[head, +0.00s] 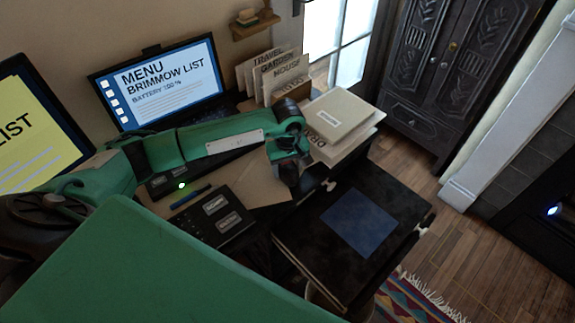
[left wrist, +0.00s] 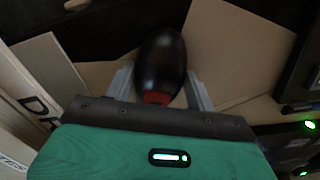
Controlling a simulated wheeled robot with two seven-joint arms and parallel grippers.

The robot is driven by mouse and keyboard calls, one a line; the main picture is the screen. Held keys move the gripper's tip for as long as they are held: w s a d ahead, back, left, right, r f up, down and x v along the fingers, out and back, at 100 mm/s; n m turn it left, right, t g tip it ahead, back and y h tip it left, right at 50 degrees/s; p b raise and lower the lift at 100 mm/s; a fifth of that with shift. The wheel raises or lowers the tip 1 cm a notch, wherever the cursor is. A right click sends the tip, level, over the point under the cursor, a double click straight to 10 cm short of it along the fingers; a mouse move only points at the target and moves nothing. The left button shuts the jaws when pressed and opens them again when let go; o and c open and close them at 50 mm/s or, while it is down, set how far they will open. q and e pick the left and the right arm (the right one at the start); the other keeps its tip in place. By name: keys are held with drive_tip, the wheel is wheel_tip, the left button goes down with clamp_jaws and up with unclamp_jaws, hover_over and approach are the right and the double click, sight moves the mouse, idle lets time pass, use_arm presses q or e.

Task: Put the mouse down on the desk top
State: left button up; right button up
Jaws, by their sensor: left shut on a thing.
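The mouse (left wrist: 160,65) is a black rounded body with a red part at its near end. It sits between the two grey fingers of my left gripper (left wrist: 160,88), which is shut on it. In the head view my left gripper (head: 288,178) points down at the right part of the desk top (head: 262,187), and the mouse cannot be made out there. The light brown desk top also shows behind the mouse in the left wrist view (left wrist: 235,50). Whether the mouse touches the desk cannot be told. My right gripper is not in view.
Stacked books (head: 340,115) stand just right of the gripper, with upright folders (head: 275,75) behind. A monitor (head: 160,82) stands at the back. A dark pad with labels (head: 215,218) and a blue pen (head: 190,196) lie left. A black surface bears a blue sheet (head: 358,222).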

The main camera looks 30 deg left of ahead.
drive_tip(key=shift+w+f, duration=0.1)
use_arm(q)
drive_tip(key=shift+f, duration=0.15)
drive_tip(key=o, duration=0.9)
drive_tip(key=shift+o, duration=0.6)
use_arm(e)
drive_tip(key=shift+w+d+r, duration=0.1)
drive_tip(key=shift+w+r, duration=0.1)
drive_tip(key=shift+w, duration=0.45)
